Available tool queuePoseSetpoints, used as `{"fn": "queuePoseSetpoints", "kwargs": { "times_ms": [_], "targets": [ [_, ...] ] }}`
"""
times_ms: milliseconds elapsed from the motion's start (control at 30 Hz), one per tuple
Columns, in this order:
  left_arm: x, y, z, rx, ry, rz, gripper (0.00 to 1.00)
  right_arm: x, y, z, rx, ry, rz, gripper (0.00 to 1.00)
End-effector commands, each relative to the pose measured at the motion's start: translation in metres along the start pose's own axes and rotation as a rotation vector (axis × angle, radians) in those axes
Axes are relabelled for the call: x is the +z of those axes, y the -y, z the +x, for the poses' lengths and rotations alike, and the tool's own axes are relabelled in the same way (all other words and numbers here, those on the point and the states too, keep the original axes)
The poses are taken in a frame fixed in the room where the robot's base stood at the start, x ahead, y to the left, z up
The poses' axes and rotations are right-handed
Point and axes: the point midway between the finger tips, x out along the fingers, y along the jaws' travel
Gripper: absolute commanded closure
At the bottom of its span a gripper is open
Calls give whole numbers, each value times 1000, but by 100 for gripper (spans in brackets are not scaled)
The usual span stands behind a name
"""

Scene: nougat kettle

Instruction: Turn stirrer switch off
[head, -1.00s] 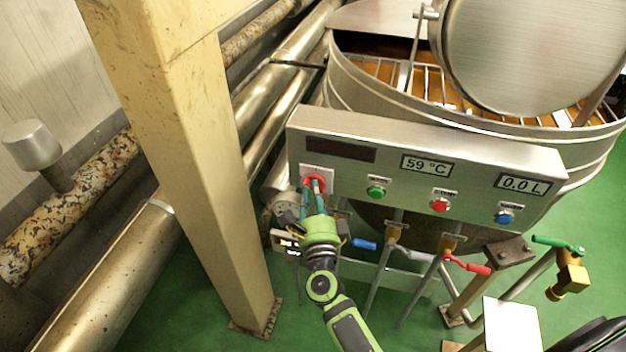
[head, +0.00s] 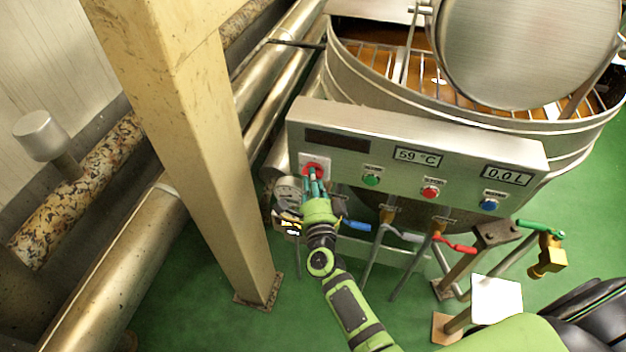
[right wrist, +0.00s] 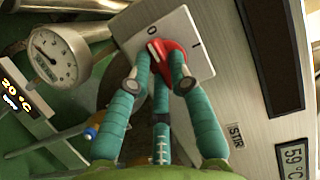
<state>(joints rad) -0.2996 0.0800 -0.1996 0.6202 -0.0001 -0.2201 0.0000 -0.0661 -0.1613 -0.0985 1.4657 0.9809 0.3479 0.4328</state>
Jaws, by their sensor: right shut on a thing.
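The red stirrer switch (head: 313,170) sits on a pale square plate at the left end of the steel control panel (head: 420,140). In the right wrist view the red knob (right wrist: 170,52) shows between my fingers, with a 0 mark and an I mark on its plate. A white line on the knob lies close to the 0 mark. My right gripper (head: 314,182), with teal fingers, is shut on the knob; it also shows in the right wrist view (right wrist: 157,75). The fingers hide part of the knob. My left gripper is not in view.
Green, red and blue buttons sit further right on the panel. A round gauge (right wrist: 55,57) is beside the switch. Below are valves with blue (head: 356,225), red and green handles. A yellowish post (head: 195,150) stands to the left. The kettle (head: 480,110) is behind.

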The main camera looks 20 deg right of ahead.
Motion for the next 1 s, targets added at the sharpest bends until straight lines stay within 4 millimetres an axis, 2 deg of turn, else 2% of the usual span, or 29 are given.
{"fn": "queuePoseSetpoints", "kwargs": {
  "times_ms": [33,67,100,133,433,567,667,1000],
  "targets": [
    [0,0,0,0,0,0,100,0,0,0,-1,0,-3,100],
    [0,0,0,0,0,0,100,0,0,0,-1,0,-3,75],
    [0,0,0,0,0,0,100,0,0,0,-1,0,-3,59],
    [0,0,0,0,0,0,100,0,0,0,-1,0,-3,55],
    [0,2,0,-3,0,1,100,0,0,0,-1,0,-1,55],
    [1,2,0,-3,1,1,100,0,-1,-9,1,0,-1,55],
    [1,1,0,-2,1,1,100,0,-1,-24,2,0,0,55],
    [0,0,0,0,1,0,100,0,0,-95,2,1,-2,55]
  ]
}}
